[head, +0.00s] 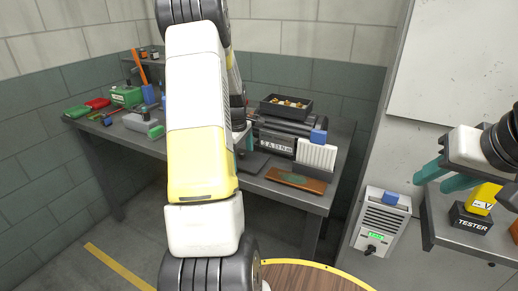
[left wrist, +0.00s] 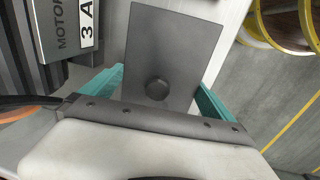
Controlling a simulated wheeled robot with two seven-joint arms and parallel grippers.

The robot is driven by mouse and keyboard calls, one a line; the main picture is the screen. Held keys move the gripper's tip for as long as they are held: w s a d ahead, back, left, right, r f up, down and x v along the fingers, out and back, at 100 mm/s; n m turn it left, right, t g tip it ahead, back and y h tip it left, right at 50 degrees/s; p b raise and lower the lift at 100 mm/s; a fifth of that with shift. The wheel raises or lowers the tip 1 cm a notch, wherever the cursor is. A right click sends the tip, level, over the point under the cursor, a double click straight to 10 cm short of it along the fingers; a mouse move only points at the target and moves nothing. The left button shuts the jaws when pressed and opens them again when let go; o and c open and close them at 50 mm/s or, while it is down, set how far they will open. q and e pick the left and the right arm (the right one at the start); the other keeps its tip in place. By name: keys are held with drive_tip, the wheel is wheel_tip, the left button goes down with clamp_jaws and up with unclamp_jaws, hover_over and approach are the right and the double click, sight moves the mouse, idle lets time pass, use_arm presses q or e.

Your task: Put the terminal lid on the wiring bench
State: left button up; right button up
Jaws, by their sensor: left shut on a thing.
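The terminal lid looks to be the dark grey flat plate with a round knob (left wrist: 175,40) in the left wrist view. My left gripper (left wrist: 160,82) has its teal fingers on either side of the lid and is shut on it. In the head view the lid (head: 252,163) shows as a dark plate just right of my left arm, over or at the front of the grey bench (head: 318,200); I cannot tell whether it touches. My arm hides most of that gripper. My right gripper (head: 444,178) is at the right edge, its teal fingers apart and empty.
On the bench are a labelled motor unit (head: 277,143), a black tray (head: 286,107), a brown board (head: 296,181) and several tools at left. A round wooden table (head: 315,279) is in front.

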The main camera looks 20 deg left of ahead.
sight(240, 161)
use_arm(q)
drive_tip(key=o, duration=1.5)
drive_tip(key=shift+s+d+f, duration=0.1)
drive_tip(key=shift+s+f, duration=0.15)
drive_tip(key=shift+f, duration=0.45)
drive_tip(key=shift+c, duration=0.2)
wheel_tip(240, 161, up, 13)
drive_tip(key=s, duration=0.1)
drive_tip(key=s+d+r+m+t, duration=0.1)
drive_tip(key=s+d+r+m, duration=0.2)
drive_tip(key=d+r, duration=0.3)
drive_tip(key=s+d+r+m+t+h, duration=0.1)
drive_tip(key=s+d+r+m, duration=0.2)
drive_tip(key=s+d+m, duration=0.4)
drive_tip(key=s+d+r+m+t+h, duration=0.1)
drive_tip(key=s+d+r+m+t, duration=0.1)
drive_tip(key=s+d+m, duration=0.5)
drive_tip(key=s+d, duration=0.1)
drive_tip(key=s, duration=0.5)
drive_tip(key=shift+s+d+r+m+t, duration=0.25)
drive_tip(key=shift+r+m+t, duration=0.05)
drive_tip(key=shift+r, duration=0.1)
